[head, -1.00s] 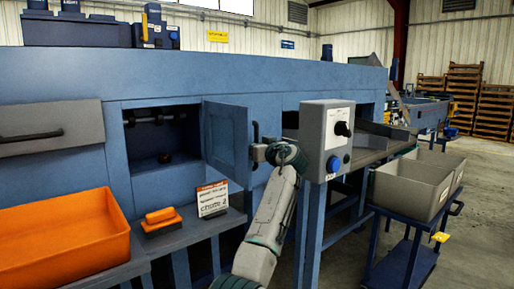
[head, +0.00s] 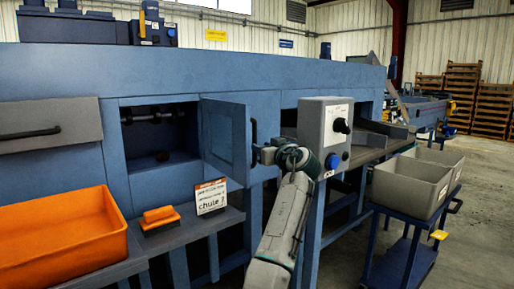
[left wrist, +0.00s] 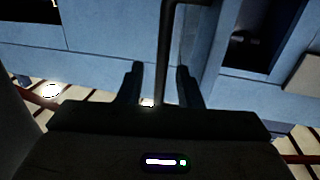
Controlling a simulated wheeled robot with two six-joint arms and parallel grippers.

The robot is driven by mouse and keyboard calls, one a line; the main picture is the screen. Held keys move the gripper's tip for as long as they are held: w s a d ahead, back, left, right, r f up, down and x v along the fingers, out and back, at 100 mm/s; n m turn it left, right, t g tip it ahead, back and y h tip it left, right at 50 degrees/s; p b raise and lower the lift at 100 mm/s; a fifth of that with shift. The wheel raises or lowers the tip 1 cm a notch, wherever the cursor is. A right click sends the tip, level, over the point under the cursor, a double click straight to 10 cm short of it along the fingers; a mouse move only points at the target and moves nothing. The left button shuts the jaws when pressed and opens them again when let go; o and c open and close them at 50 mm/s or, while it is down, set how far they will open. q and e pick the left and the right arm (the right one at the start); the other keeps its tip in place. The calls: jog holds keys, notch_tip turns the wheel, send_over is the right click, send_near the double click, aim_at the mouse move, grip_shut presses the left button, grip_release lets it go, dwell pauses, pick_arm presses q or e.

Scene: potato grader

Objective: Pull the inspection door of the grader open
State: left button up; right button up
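The inspection door (head: 226,140) is a blue panel hinged at the right side of a dark square opening (head: 160,135) in the grader's front. It stands swung well out from the opening. Its dark bar handle (head: 254,142) is on the door's free edge. My left gripper (head: 262,155) is at the handle's lower part. In the left wrist view, the handle (left wrist: 164,60) runs between the two fingers of my left gripper (left wrist: 160,88), with a gap visible on each side. My right gripper is not in view.
A grey control box (head: 322,135) stands just right of my left gripper. An orange crate (head: 75,245), an orange-topped brush (head: 158,218) and a sign card (head: 211,197) rest on the front shelf. A cart with grey bins (head: 400,190) stands at right.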

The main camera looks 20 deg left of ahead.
pick_arm(q)
jog(key=v, duration=0.5)
jog(key=shift+s+d, duration=0.2)
jog(key=shift+s, duration=0.05)
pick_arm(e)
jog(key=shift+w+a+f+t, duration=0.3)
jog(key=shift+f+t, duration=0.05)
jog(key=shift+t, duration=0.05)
